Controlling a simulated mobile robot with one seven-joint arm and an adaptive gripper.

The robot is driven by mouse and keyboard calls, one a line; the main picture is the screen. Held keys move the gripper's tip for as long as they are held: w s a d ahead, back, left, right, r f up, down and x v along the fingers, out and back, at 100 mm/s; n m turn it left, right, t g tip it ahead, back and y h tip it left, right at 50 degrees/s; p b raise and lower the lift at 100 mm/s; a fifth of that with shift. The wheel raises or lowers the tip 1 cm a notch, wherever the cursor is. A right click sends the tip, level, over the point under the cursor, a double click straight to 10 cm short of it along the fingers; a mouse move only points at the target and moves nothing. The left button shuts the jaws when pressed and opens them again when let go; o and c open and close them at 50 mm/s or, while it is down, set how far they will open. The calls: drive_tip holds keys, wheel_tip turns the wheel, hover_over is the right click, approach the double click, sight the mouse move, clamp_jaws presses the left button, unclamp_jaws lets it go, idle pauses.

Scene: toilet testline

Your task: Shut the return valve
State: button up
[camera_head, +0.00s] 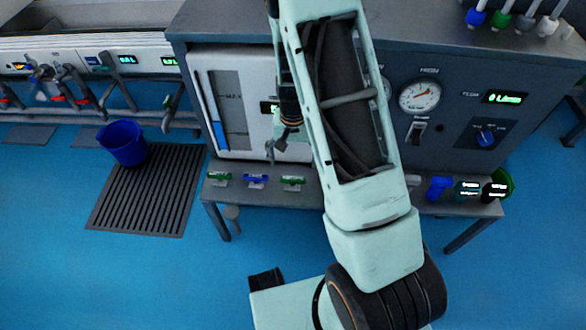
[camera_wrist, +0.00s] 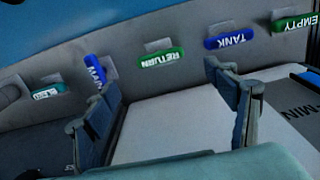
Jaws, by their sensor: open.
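The return valve has a green handle with white RETURN lettering (camera_wrist: 161,58), upside down in the wrist view. It sits on the grey ledge, its long side roughly along the row. In the head view it appears to be the rightmost of three handles left of my arm (camera_head: 293,180). My gripper (camera_wrist: 165,84) is open and empty. In the wrist view the handle shows beyond the gap between the two fingers, apart from them. In the head view my gripper (camera_head: 283,150) hangs in front of the white panel, above the handle, partly hidden by my arm.
The blue TANK handle (camera_wrist: 231,41) and green EMPTY handle (camera_wrist: 297,22) lie on one side, a blue handle (camera_wrist: 95,72) and the BLEED handle (camera_wrist: 47,88) on the other.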

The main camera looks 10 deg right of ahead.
wheel_tip(320, 180, up, 3)
drive_tip(key=shift+r, duration=0.2)
idle(0.5)
